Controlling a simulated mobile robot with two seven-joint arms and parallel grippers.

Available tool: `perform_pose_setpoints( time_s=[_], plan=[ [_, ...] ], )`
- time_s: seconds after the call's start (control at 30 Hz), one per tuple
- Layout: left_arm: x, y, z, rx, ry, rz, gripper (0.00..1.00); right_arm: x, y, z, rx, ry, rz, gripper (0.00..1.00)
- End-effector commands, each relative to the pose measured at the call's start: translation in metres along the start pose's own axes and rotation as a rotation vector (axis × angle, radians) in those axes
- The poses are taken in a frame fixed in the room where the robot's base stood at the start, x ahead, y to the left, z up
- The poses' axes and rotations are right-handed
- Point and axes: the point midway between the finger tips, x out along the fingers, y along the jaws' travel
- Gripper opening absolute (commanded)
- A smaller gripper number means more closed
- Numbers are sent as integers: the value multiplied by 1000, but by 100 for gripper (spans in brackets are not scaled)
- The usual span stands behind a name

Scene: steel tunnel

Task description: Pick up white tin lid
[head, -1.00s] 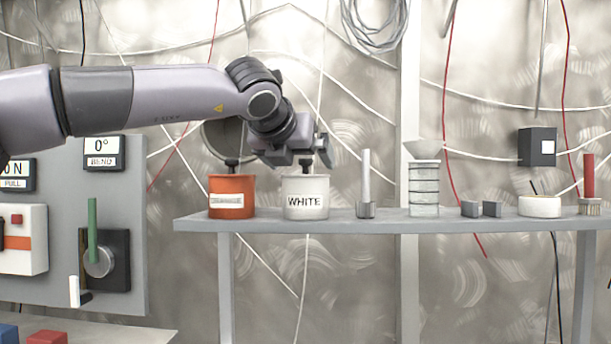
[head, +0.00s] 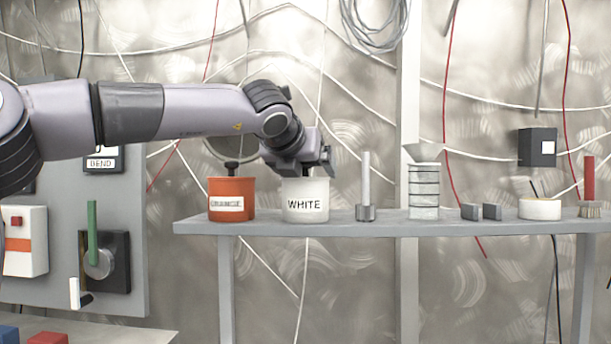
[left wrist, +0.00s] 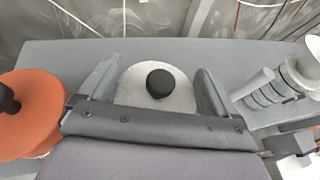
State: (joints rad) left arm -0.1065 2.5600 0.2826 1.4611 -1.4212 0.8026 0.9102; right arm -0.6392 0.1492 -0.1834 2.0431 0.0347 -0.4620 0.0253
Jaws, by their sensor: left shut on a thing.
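The white tin (head: 305,203), labelled WHITE, stands upright on the grey shelf. Its white lid (left wrist: 135,88) with a black knob (left wrist: 160,84) shows in the left wrist view. My left gripper (head: 312,170) is down at the tin's top and hides most of the lid in the head view. In the left wrist view its two fingers (left wrist: 160,68) lie on either side of the lid, and it is shut on the lid. The lid looks seated on the tin. My right gripper is not in view.
An orange tin (head: 231,200) with a black knob stands close left of the white tin. A wall is behind.

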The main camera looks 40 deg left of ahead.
Motion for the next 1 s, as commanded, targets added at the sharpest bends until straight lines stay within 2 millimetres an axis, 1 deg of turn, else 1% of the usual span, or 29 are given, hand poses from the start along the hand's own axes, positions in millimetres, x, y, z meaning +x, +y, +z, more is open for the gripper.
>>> perform_pose_setpoints(
  time_s=[0.07,0.17,0.43,0.6,0.73,1.0],
  plan=[
    [-1,0,2,0,-1,0,62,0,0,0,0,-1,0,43],
    [-5,0,12,-2,-3,0,62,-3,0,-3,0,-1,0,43],
    [-25,0,62,-2,-3,0,62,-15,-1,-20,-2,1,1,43],
    [-35,0,85,-2,-2,1,62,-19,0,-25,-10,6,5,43],
    [-38,0,92,0,-1,1,62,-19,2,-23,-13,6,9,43],
    [-38,0,93,1,-1,1,62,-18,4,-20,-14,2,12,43]
  ],
)
